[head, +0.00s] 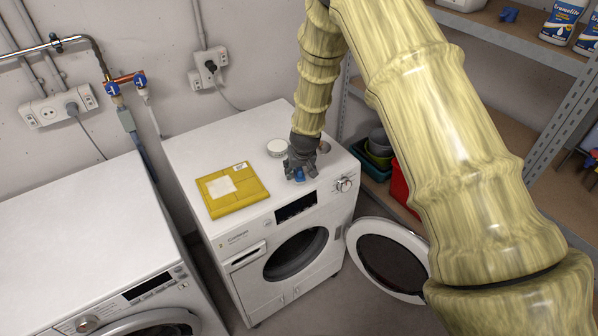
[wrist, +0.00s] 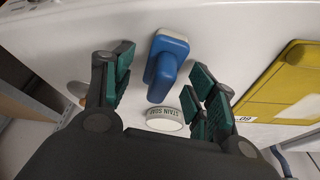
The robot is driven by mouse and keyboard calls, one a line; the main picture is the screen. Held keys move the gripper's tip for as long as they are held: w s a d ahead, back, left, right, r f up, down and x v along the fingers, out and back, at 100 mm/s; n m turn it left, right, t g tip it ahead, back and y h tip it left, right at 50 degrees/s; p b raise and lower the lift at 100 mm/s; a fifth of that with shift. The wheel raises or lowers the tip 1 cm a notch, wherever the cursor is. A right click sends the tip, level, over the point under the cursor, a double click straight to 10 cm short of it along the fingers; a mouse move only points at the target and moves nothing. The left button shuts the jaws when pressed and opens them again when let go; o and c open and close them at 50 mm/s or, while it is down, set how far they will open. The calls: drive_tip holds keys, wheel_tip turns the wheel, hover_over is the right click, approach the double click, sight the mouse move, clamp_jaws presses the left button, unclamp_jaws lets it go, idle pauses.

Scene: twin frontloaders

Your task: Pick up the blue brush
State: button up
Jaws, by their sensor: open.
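The blue brush (wrist: 166,60) sits on the white top of the right-hand washing machine (head: 190,150). In the wrist view it lies between the two fingers of my gripper (wrist: 162,68), which are open with gaps on both sides. In the head view my gripper (head: 300,166) points down over the machine top, and a bit of the blue brush (head: 299,175) shows at its fingertips. The gripper hides the rest of the brush there. I cannot tell the exact height of the fingertips over the top.
A round white stain soap tin (head: 277,148) stands close by; it also shows in the wrist view (wrist: 165,120). A yellow envelope (head: 225,205) lies left of my gripper. A small brownish item (head: 325,147) is behind it. The machine's round door (head: 388,262) hangs open. Shelving (head: 540,100) stands right.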

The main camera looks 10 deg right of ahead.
drive_tip(key=shift+f, duration=0.2)
drive_tip(key=c, duration=1.2)
drive_tip(key=shift+w+r, duration=0.1)
drive_tip(key=shift+r+b, duration=1.2)
drive_tip(key=shift+r, duration=0.45)
drive_tip(key=s+a+b, duration=0.1)
drive_tip(key=s+b, duration=0.1)
drive_tip(key=s, duration=0.6)
drive_tip(key=s+a+r+b, duration=0.1)
drive_tip(key=s+a+b, duration=0.1)
drive_tip(key=s, duration=0.5)
drive_tip(key=shift+s+a+r+b, duration=0.3)
drive_tip(key=shift+s+b, duration=0.05)
drive_tip(key=shift+b, duration=0.05)
